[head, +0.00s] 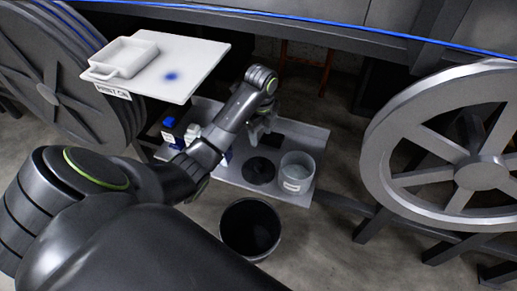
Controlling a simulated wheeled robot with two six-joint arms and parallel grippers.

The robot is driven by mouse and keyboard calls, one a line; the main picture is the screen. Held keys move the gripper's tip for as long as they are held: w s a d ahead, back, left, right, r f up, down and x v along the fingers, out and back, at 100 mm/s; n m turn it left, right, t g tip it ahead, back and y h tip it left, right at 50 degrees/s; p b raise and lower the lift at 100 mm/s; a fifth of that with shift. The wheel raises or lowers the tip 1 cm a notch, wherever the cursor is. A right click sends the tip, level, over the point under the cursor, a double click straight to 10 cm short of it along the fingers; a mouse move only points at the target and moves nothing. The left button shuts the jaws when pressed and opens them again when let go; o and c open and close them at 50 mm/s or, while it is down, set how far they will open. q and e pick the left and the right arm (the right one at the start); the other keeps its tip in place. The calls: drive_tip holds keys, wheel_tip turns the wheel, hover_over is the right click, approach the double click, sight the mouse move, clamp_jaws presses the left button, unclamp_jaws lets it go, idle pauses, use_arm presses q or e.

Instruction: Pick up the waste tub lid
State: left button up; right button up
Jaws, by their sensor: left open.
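A round black disc with a small raised middle, which looks like the waste tub lid (258,171), lies flat on the grey tray shelf. A pale, open-topped tub (297,174) with a label stands just right of it. My left arm reaches in from the left, and its left gripper (260,134) points down above the back of the shelf, behind the lid and apart from it. The gripper is open and looks empty; its fingertips are small and partly hidden by the wrist. My right gripper is not in view.
A black open bin (250,229) stands on the floor in front of the shelf. Bottles (170,131) stand at the shelf's left. A white board (190,70) holds a white tray (124,58). Large reels flank the area, and a blue cable (390,38) runs overhead.

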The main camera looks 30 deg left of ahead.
use_arm(q)
drive_tip(key=b, duration=1)
hover_over(258, 165)
drive_tip(key=f, duration=0.7)
drive_tip(key=d+f, duration=0.1)
drive_tip(key=f, duration=0.3)
drive_tip(key=shift+w, duration=0.2)
drive_tip(key=shift+s+a+f, duration=0.15)
drive_tip(key=shift+a+f, duration=0.05)
drive_tip(key=shift+f, duration=1.3)
drive_tip(key=shift+s+a+f, duration=0.1)
drive_tip(key=shift+a+f, duration=0.05)
drive_tip(key=shift+f, duration=1.3)
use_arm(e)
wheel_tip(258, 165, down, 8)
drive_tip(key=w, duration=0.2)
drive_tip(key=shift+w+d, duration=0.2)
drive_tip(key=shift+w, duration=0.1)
use_arm(q)
drive_tip(key=shift+c, duration=0.3)
clamp_jaws()
